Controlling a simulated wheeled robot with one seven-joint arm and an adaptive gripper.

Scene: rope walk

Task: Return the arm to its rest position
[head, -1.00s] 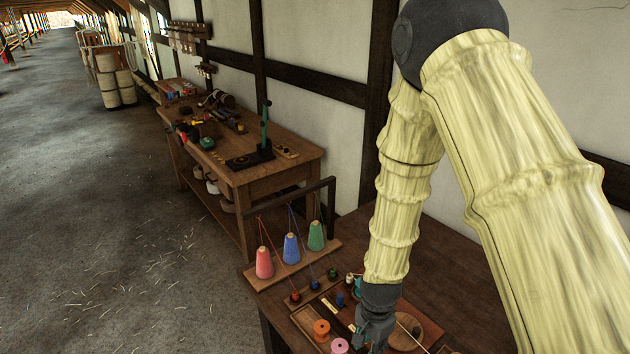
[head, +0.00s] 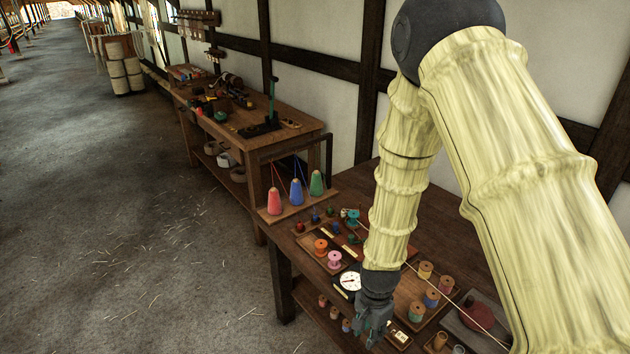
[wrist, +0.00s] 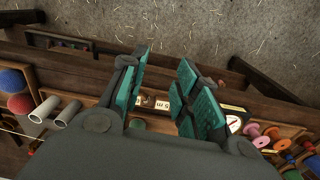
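My arm hangs down over the near bench (head: 420,225) at the right of the head view. My gripper (head: 370,338) points down near the bench's front edge, just in front of the white round dial (head: 350,281). In the wrist view my gripper (wrist: 164,64) has its two teal-padded fingers spread wide apart. Nothing is held between them. Through the gap I see the bench edge and small pale marked tiles (wrist: 163,103) below, apart from the fingers.
Orange (head: 321,246) and pink (head: 334,260) spools lie left of my gripper, several wooden-ended spools (head: 431,298) to its right. Red, blue and green cones (head: 296,192) stand at the bench's far end. A second workbench (head: 250,135) stands beyond. The floor (head: 130,240) at left is open.

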